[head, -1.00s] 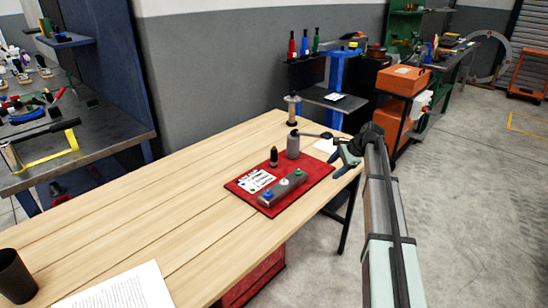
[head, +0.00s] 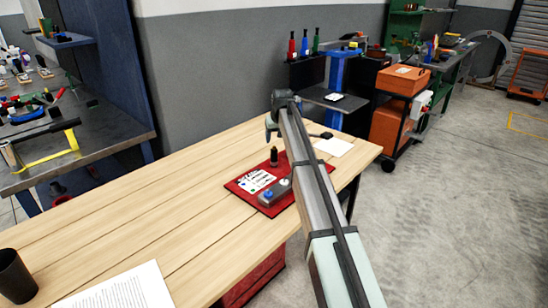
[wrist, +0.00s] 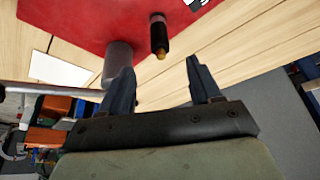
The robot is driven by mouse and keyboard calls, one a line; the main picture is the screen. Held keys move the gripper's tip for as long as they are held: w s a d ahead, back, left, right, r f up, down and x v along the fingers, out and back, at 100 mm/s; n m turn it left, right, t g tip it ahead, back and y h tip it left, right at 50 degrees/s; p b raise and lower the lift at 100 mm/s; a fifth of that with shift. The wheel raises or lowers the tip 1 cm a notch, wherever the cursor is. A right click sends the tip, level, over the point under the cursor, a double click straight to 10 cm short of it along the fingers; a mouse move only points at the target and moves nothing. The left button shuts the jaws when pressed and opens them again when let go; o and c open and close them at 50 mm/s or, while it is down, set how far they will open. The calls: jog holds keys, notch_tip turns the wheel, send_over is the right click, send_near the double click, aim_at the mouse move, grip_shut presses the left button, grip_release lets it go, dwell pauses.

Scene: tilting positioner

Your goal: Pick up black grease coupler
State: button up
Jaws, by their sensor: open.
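The black grease coupler (head: 273,156) appears to be the small dark upright cylinder on the red mat (head: 236,187). In the wrist view it shows as a black cylinder (wrist: 158,38) with a brass-coloured end, standing on the mat. My gripper (wrist: 160,65) is open and empty, with its two dark fingers apart. The coupler's brass end appears just ahead of the gap between the fingertips, without visible contact. In the head view my gripper (head: 268,129) is above and behind the coupler. My arm hides part of the mat.
A grey cylinder (wrist: 117,62) stands close beside the coupler, near one finger; my arm hides it in the head view.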

aim_at(274, 151)
jog(key=x, duration=1.3)
jog(key=c, duration=1.1)
jog(key=shift+c, duration=0.2)
jog(key=shift+r, duration=0.1)
